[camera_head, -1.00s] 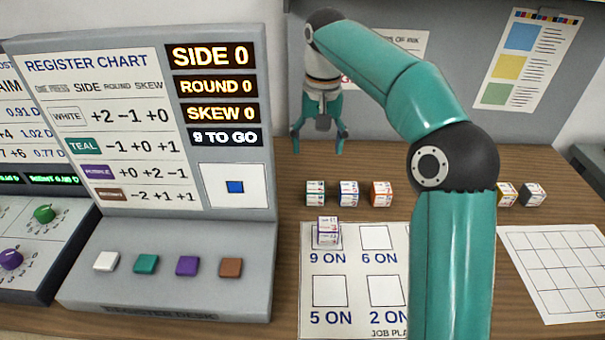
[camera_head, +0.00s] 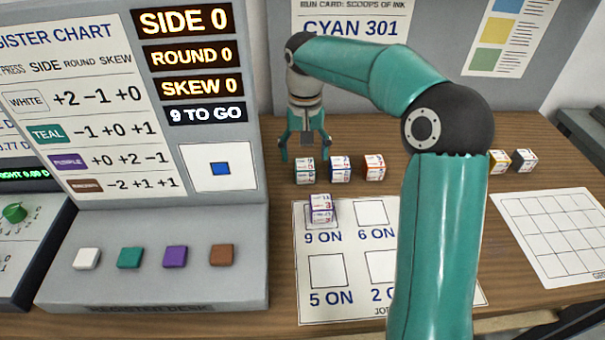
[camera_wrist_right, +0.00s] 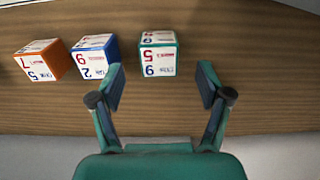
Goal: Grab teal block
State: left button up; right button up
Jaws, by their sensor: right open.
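The teal block (camera_head: 304,170) is a white-faced cube with teal edges, at the left end of a row on the wooden table. It also shows in the right wrist view (camera_wrist_right: 158,54), with printed numbers on its faces. My right gripper (camera_head: 305,152) is open and empty, with its fingers down just behind the teal block. In the right wrist view the two fingertips (camera_wrist_right: 160,84) are apart, and the block lies just beyond them, roughly centred between them. The teal button (camera_head: 130,257) on the register desk is a separate thing. My left gripper is not in view.
A blue block (camera_head: 340,169) and an orange block (camera_head: 374,167) stand close right of the teal one. The register desk (camera_head: 255,240) rises at left. Yellow (camera_head: 498,161) and dark (camera_head: 523,161) blocks stand farther right.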

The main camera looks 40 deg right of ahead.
aim_at(305, 166)
jog(key=shift+s+f, duration=0.1)
jog(key=shift+f, duration=2.45)
jog(key=c, duration=1.2)
